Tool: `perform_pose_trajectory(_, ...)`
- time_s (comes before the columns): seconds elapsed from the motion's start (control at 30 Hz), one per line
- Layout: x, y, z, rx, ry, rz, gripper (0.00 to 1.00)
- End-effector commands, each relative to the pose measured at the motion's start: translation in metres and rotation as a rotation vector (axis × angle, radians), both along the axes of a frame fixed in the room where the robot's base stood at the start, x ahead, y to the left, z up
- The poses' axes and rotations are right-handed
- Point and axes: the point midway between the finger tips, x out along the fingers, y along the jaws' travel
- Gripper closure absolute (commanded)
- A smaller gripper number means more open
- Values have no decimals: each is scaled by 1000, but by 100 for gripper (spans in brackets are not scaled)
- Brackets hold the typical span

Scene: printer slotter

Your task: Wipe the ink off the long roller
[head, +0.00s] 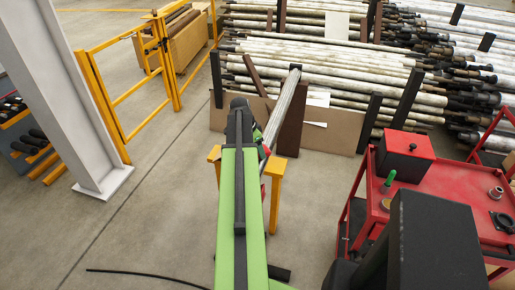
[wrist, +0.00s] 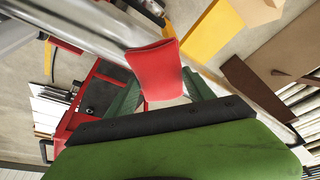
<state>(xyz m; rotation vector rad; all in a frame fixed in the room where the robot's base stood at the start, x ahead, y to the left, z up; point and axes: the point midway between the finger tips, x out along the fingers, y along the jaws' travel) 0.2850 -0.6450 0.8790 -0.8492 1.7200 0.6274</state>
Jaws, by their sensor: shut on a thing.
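The long roller (head: 284,108) is a grey metallic bar running away from me beside my green arm in the head view. It lies above a yellow stand (head: 275,166). In the wrist view the roller (wrist: 240,91) runs diagonally behind a red pad (wrist: 155,68). My gripper (wrist: 161,92), with dark green fingers, is shut on this pad. The pad overlaps the roller in the picture, but I cannot tell whether they touch. A small red patch also shows next to the roller in the head view. I cannot make out any ink; part of the roller is hidden by the pad and arm.
A red cart (head: 450,185) with a red box (head: 405,155) stands to the right. Stacked long rollers (head: 340,80) fill the back behind a brown board (head: 335,136). A grey column (head: 75,80) and yellow railing (head: 130,90) stand left.

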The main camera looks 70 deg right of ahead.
Motion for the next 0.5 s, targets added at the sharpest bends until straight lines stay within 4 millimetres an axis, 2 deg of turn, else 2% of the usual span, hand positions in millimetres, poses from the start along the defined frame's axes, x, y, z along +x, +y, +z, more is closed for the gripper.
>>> perform_pose_trajectory(0.23,-3,27,-3,1,0,1,71)
perform_pose_trajectory(0.5,-3,33,-3,4,0,-1,71)
